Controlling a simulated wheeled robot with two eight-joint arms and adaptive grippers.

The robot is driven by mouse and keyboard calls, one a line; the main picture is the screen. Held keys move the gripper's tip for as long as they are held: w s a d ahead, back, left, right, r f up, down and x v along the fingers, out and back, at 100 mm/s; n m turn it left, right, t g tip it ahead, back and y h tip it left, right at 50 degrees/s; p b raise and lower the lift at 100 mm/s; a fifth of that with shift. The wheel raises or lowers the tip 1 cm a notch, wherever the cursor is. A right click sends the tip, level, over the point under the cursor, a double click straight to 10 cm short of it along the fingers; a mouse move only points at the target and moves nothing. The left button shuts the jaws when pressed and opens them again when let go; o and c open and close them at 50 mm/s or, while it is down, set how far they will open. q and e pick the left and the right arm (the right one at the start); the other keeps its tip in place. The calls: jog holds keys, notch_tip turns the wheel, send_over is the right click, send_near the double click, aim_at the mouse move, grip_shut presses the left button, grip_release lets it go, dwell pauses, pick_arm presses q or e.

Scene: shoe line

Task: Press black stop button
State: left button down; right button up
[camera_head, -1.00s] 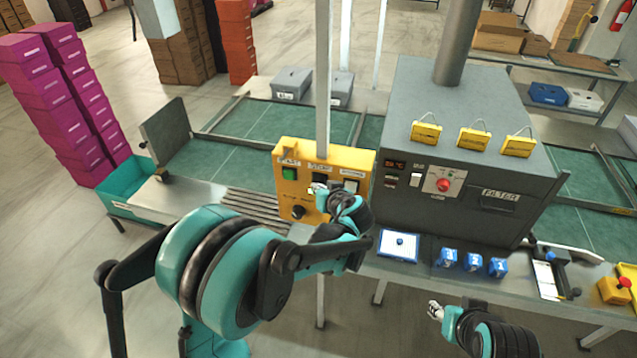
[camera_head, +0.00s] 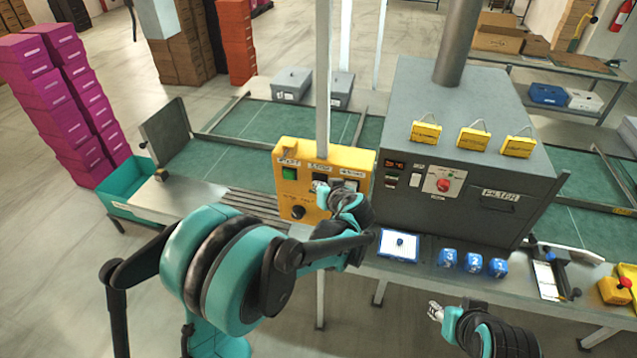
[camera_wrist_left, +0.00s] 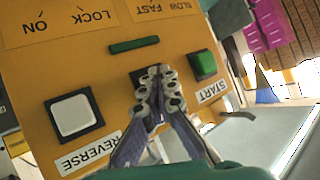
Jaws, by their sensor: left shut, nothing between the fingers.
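The yellow control box (camera_head: 312,215) carries a green START button (camera_head: 289,173), a black stop button (camera_head: 320,178) and a white REVERSE button (camera_head: 350,185). My left gripper (camera_head: 321,187) is shut and empty, with its fingertips in front of the stop button. In the left wrist view the box appears upside down. The shut fingertips (camera_wrist_left: 159,88) lie between the green button (camera_wrist_left: 203,65) and the white button (camera_wrist_left: 72,115). They hide most of the stop button there, so contact cannot be told. My right gripper (camera_head: 435,311) is low, away from the box, its opening unclear.
A dark knob (camera_head: 298,212) sits low on the box. A grey machine (camera_head: 470,130) with a red button stands right of it. A tablet (camera_head: 398,245) and blue numbered cubes (camera_head: 473,262) lie on the front ledge. A metal post rises behind the box.

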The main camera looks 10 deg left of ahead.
pick_arm(q)
jog(key=shift+s+a, duration=0.1)
jog(key=shift+s, duration=0.9)
jog(key=shift+s+b, duration=0.3)
jog(key=shift+s, duration=2.15)
jog(key=shift+a, duration=0.1)
